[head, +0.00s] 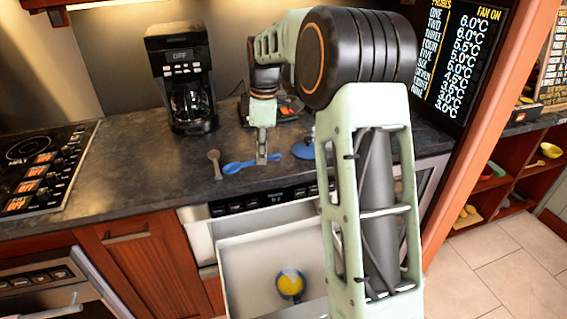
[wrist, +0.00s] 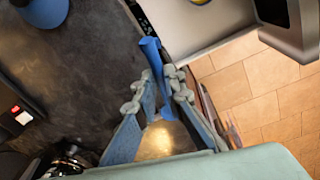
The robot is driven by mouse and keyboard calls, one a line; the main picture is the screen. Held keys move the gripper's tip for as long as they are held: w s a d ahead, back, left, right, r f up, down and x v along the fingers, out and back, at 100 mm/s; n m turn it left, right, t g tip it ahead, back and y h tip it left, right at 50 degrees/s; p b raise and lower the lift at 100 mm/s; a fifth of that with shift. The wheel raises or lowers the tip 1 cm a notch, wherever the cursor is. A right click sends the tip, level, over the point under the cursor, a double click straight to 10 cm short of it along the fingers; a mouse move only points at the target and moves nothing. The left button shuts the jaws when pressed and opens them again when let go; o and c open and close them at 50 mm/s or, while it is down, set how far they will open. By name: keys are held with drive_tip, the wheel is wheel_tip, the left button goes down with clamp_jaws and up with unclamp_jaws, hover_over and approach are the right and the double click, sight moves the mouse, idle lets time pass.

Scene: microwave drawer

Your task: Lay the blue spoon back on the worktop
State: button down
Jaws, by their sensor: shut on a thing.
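The blue spoon (head: 236,167) shows in the head view at the front part of the dark worktop (head: 130,160), its bowl to the left and its handle to the right. My gripper (head: 262,160) is shut on the spoon's handle from above. In the wrist view the blue spoon (wrist: 151,52) runs up between the fingertips of my gripper (wrist: 158,88).
A blue round thing (head: 304,150) sits to the right, partly behind my arm. A coffee maker (head: 183,85) stands behind. The open drawer (head: 245,262) below holds a blue and yellow mug (head: 291,282).

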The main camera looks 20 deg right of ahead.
drive_tip(key=w+a+r+m+t+p, duration=0.1)
drive_tip(key=w+a+m+t+p, duration=0.15)
drive_tip(key=w+m, duration=0.6)
drive_tip(key=m+t+b, duration=0.1)
drive_tip(key=m+b, duration=0.4)
drive_tip(key=m, duration=0.2)
approach(252, 169)
drive_tip(key=shift+n+h, duration=0.25)
drive_tip(key=shift+h, duration=0.05)
drive_tip(key=shift+w+a+f, duration=0.15)
drive_tip(key=shift+w+f, duration=0.85)
drive_tip(key=shift+f, duration=0.25)
drive_tip(key=shift+w+a+f, duration=0.1)
drive_tip(key=shift+w+f, duration=0.85)
drive_tip(key=shift+f, duration=0.3)
drive_tip(key=shift+f, duration=0.4)
drive_tip(key=c, duration=1.9)
unclamp_jaws()
drive_tip(key=shift+c, duration=0.2)
